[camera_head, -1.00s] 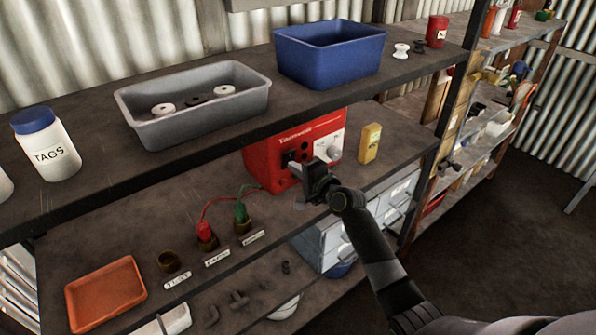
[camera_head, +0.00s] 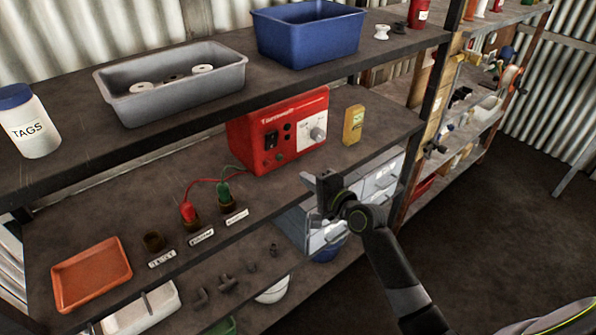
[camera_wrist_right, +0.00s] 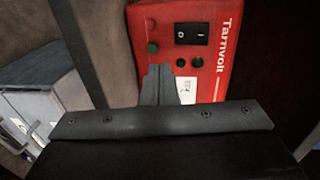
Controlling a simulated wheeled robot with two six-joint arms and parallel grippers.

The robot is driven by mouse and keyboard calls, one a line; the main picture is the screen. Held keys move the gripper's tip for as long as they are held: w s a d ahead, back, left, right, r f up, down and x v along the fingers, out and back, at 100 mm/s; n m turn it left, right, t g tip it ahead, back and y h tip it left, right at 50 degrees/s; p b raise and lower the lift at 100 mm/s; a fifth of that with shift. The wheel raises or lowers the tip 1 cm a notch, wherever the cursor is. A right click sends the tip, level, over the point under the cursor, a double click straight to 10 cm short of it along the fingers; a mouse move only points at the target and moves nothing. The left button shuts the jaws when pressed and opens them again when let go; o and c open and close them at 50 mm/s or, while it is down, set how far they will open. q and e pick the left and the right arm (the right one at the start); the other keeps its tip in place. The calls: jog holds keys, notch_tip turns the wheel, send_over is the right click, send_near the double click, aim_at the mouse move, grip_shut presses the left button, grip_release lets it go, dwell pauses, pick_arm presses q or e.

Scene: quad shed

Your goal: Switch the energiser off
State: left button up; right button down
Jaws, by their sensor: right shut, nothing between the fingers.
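The energiser is a red box (camera_head: 262,155) on the middle shelf, with a white dial panel at its right. Its black rocker switch (camera_head: 271,140) is at the left of the front face. The wrist view shows the energiser (camera_wrist_right: 222,75) with the switch (camera_wrist_right: 191,33) marked O and I; I cannot tell which side is pressed. My right gripper (camera_head: 312,184) is shut and empty, below and in front of the energiser near the shelf edge, apart from the switch. The shut fingers (camera_wrist_right: 157,84) overlap the lower part of the box in the wrist view. My left gripper is out of view.
Red (camera_head: 188,212) and green (camera_head: 224,192) lead ends sit in brown cups left of the energiser. A yellow box (camera_head: 353,125) stands to its right. Pale drawers (camera_head: 379,183) are below. An orange tray (camera_head: 92,275) lies at front left.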

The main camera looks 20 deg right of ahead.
jog(key=shift+s+d+f, duration=0.2)
jog(key=shift+s, duration=0.5)
jog(key=s+d+f+n+g+h, duration=0.1)
jog(key=s+d+f+g+h, duration=0.3)
jog(key=f, duration=0.7)
jog(key=s+d+f+n+y, duration=0.15)
jog(key=s+f, duration=0.35)
jog(key=f, duration=0.6)
jog(key=s+d+f+n+g+h, duration=0.25)
jog(key=s+f, duration=0.25)
jog(key=f, duration=0.5)
jog(key=s+f+n+g, duration=0.2)
jog(key=s+f, duration=0.4)
jog(key=s, duration=0.7)
jog(key=s+f+n+g+h, duration=0.1)
jog(key=s+f+n+g, duration=0.2)
jog(key=s+f, duration=0.4)
jog(key=s+f+n+g, duration=0.2)
jog(key=s+f, duration=0.4)
jog(key=s, duration=1.2)
jog(key=shift+s+f+n+g+h, duration=0.3)
jog(key=shift+f+n+g, duration=0.1)
jog(key=shift+n, duration=0.4)
